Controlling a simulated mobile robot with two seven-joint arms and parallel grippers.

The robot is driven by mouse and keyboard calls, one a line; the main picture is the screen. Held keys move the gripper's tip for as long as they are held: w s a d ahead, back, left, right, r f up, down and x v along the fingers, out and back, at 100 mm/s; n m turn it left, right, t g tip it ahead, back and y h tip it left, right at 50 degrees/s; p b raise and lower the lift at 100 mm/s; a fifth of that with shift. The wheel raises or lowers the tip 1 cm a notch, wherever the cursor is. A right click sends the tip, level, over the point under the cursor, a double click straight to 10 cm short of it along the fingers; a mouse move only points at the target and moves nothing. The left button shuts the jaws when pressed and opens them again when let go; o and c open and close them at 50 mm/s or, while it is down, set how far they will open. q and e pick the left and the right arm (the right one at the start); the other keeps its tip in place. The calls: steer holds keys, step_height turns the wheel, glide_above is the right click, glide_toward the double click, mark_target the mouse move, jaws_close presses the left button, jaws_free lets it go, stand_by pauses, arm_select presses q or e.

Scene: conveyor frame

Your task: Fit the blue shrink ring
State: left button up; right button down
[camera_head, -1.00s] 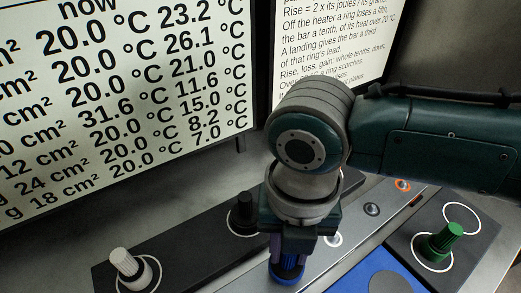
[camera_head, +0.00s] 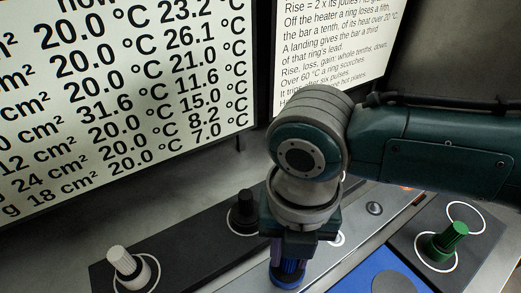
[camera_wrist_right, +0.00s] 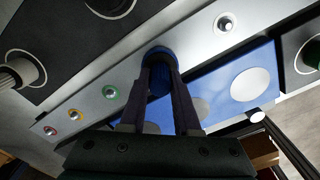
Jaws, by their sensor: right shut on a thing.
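The blue ring (camera_head: 286,280), a ribbed blue piece with a wider round flange, is low in the middle of the head view. My right gripper (camera_head: 289,266) points down and is shut on it; the fingers partly hide it. In the right wrist view the blue ring (camera_wrist_right: 159,62) shows between the tips of my right gripper (camera_wrist_right: 160,78), above a grey metal panel. I cannot tell whether it touches the surface below. My left gripper is in neither view.
A white ribbed piece (camera_head: 123,261) and a black one (camera_head: 243,208) stand on a dark strip at left. A green ribbed piece (camera_head: 446,240) stands on a dark plate at right. A blue panel (camera_head: 350,277) lies in front. Two text screens (camera_head: 120,90) stand behind. Lamps or buttons (camera_wrist_right: 109,93) line the metal panel.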

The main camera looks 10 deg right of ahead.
steer(key=shift+f, duration=0.2)
steer(key=c, duration=0.6)
jaws_free()
steer(key=shift+o, duration=0.2)
step_height(320, 180, up, 10)
steer(key=shift+p, duration=0.9)
steer(key=shift+a, duration=0.1)
